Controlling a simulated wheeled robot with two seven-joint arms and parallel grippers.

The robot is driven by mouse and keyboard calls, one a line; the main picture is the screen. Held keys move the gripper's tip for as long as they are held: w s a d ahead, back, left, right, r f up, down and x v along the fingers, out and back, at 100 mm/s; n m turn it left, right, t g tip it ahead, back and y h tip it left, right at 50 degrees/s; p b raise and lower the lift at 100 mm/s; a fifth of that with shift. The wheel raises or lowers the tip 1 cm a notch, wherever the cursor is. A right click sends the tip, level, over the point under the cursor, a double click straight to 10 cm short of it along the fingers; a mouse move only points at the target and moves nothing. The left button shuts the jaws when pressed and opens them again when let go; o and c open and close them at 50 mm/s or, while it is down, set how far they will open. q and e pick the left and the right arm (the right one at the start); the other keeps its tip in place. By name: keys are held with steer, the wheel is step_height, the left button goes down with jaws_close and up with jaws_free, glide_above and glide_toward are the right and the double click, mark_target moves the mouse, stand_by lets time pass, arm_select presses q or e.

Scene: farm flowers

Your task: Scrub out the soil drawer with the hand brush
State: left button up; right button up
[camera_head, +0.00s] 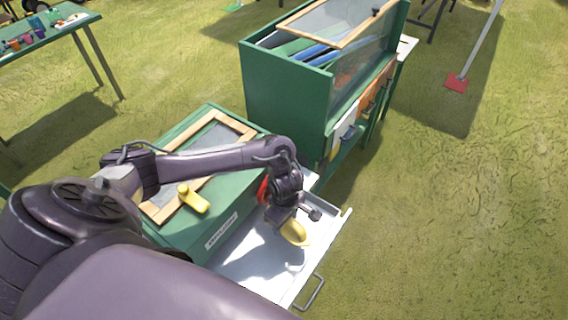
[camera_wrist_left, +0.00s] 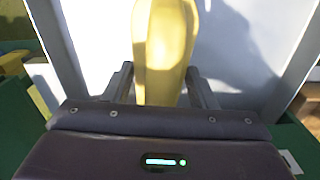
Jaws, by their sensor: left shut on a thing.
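The soil drawer (camera_head: 250,270) is a pale, shallow tray pulled out of the low green cabinet (camera_head: 225,190), with a grey handle (camera_head: 310,293) on its front. My left gripper (camera_head: 296,212) is over the drawer, pointing down. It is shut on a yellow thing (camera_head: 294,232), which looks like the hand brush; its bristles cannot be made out. In the left wrist view the yellow brush (camera_wrist_left: 160,50) stands between the two fingers of my left gripper (camera_wrist_left: 160,88), with the pale drawer floor behind it. Whether the brush touches the floor cannot be told. My right gripper is not in view.
A yellow object (camera_head: 193,199) lies on the cabinet's wood-framed top. A taller green cabinet (camera_head: 290,95) with a raised wood-framed lid (camera_head: 335,20) stands behind. A table (camera_head: 45,38) with small pots is at the far left. Open grass (camera_head: 460,210) lies right of the drawer.

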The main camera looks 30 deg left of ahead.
arm_select(q)
steer(key=shift+r+p, duration=0.65)
steer(key=shift+r, duration=0.75)
